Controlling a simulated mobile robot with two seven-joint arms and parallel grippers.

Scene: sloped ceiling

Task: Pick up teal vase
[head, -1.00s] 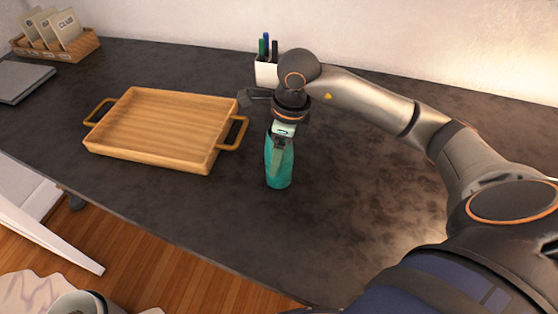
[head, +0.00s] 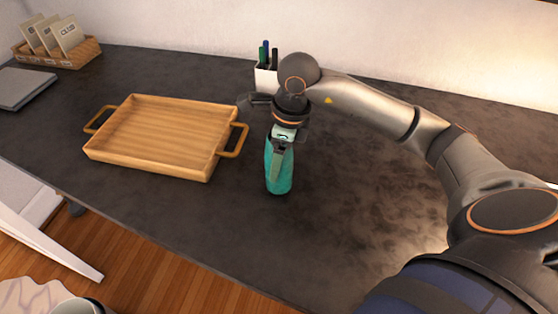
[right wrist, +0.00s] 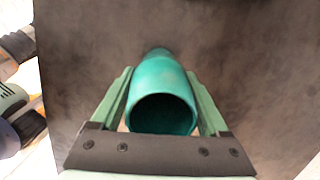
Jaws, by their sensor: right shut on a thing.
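The teal vase (head: 279,172) stands upright on the dark table, right of the wooden tray. My right gripper (head: 281,146) comes down over it from above and is shut on its upper part. In the right wrist view the vase (right wrist: 162,85) shows its round open mouth between the two green fingers of the right gripper (right wrist: 162,98), one on each side. Whether its base touches the table or is slightly above it, I cannot tell. My left gripper is not in view.
The wooden tray (head: 155,104) with two handles lies to the left on the dark table (head: 190,235). A white pen cup (head: 265,78) stands behind my right gripper. A card holder (head: 55,58) and a grey flat object (head: 25,88) are at far left. The front middle is clear.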

